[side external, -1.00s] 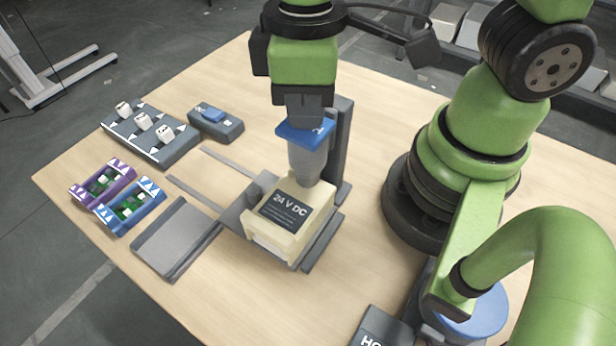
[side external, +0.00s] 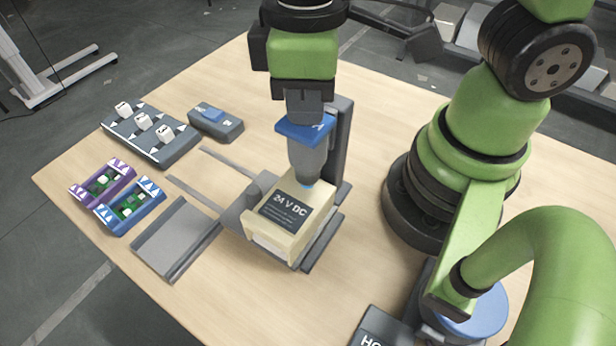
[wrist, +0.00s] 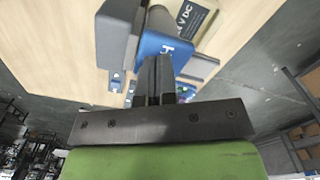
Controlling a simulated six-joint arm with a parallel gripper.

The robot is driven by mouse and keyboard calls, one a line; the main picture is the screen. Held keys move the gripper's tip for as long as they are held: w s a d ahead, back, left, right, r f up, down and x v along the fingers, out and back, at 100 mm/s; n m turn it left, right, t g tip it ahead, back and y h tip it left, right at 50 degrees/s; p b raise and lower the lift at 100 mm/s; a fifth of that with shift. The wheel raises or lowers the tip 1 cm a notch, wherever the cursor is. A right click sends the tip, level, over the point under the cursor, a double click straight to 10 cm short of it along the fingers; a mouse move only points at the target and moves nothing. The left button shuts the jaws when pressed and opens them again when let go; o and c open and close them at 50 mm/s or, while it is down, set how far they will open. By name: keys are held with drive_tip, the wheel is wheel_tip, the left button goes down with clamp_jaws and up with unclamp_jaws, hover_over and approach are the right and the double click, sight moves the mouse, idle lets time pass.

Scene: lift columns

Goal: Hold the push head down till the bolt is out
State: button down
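The blue push head (side external: 304,128) with a white mark tops a grey tapered tool (side external: 308,158) beside a dark upright column (side external: 342,135). The tool stands over the back of a beige block (side external: 284,214) labelled 24 V DC. A small bright blue spot shows at the tool's lower tip. My gripper (side external: 304,114) is above the push head, its tips at the head's top. In the wrist view its fingers (wrist: 157,62) are close together against the push head (wrist: 164,50). I cannot make out a bolt; the tool tip hides that spot.
The beige block sits in a grey fixture (side external: 323,245). Left are a grey tray (side external: 174,238), purple (side external: 103,184) and blue (side external: 130,206) holders, a dark rack with white cubes (side external: 150,134) and a dark box with a blue top (side external: 215,121). The front-left tabletop is clear.

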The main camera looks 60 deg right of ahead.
wheel_tip(320, 180, up, 8)
idle(1.1)
drive_tip(key=s+d+r+m+t+y, duration=0.2)
drive_tip(key=d+r+m+t, duration=0.3)
drive_tip(key=m, duration=0.5)
drive_tip(key=s+d+t, duration=0.1)
drive_tip(key=d+t, duration=0.1)
drive_tip(key=d, duration=0.1)
drive_tip(key=shift+d, duration=0.3)
